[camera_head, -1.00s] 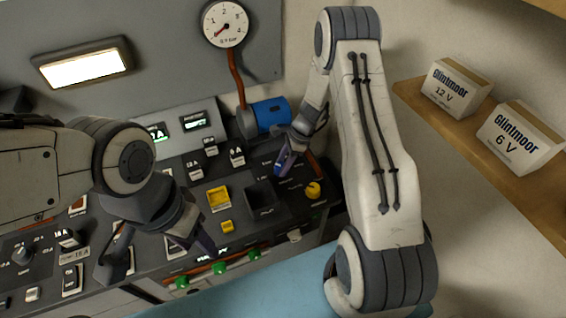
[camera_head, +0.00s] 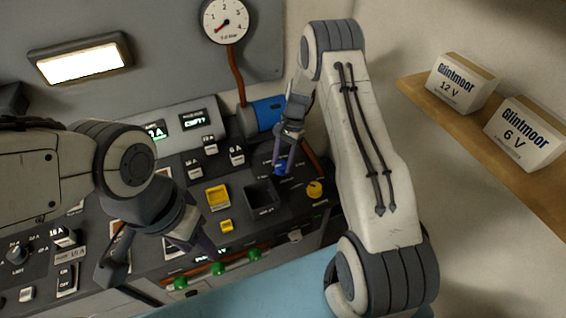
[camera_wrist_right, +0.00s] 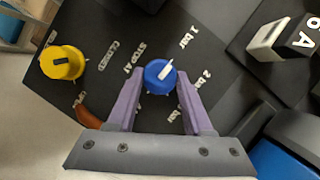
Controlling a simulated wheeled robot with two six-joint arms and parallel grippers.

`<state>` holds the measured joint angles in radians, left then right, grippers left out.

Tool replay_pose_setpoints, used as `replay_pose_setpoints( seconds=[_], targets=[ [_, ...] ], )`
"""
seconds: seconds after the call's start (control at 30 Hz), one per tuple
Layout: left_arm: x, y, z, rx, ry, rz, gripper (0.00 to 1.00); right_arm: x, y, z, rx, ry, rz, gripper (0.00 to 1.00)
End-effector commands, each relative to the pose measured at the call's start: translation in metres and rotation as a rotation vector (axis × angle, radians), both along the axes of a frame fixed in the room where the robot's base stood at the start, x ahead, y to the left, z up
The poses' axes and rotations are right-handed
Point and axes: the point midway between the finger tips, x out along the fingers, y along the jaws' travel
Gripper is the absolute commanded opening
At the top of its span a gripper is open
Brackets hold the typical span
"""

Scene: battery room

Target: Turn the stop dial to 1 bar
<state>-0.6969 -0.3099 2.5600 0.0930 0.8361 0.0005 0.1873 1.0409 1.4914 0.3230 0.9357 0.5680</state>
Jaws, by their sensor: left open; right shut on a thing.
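The stop dial is a blue round knob (camera_wrist_right: 158,82) with a white pointer, on the black panel beside the "STOP AT" lettering. In the right wrist view the pointer is toward the upper right, roughly at the "1 bar" label (camera_wrist_right: 188,36). A "2 bar" label (camera_wrist_right: 201,80) is to its right. My right gripper (camera_wrist_right: 157,100) is shut on the blue dial, one purple finger at each side; it also shows in the head view (camera_head: 284,163). My left gripper (camera_head: 157,257) is open and empty over the left part of the console.
A yellow knob (camera_wrist_right: 62,62) stands beside the stop dial. A round gauge (camera_head: 226,21) hangs above, with a hose down to a blue cylinder (camera_head: 269,112). A shelf (camera_head: 425,101) with "12 V" and "6 V" boxes is at right.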

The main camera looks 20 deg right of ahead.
Motion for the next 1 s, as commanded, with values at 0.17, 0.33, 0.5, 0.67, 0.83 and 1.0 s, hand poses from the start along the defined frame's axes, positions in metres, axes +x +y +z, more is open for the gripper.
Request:
replay_pose_setpoints(
  seconds=[0.17, 0.33, 0.5, 0.67, 0.83, 1.0],
  targets=[
    [0.0, 0.0, -0.0018, 0.0, 0.0, 0.0, 0.5, 0.001, -0.0002, 0.0005, -0.001, -0.002, 0.041, 0.0],
    [0.0, 0.0, -0.002, 0.0, 0.0, 0.0, 0.5, 0.001, 0.0, 0.0009, -0.001, -0.002, 0.053, 0.0],
    [0.0, 0.0, -0.0019, 0.0, 0.0, 0.0, 0.5, 0.001, 0.0, 0.001, 0.0, -0.002, 0.054, 0.0],
    [0.0, 0.0, -0.0019, 0.0, 0.0, 0.0, 0.5, 0.0011, 0.0001, 0.001, 0.0, -0.002, 0.054, 0.58],
    [0.0, 0.0, -0.002, 0.0, 0.0, 0.0, 0.5, 0.0009, 0.0002, 0.0007, -0.001, -0.002, 0.053, 0.81],
    [0.0, 0.0, -0.0021, 0.0, 0.0, 0.0, 0.5, 0.0006, 0.0003, 0.0005, 0.0, -0.001, 0.053, 0.81]
  ],
)
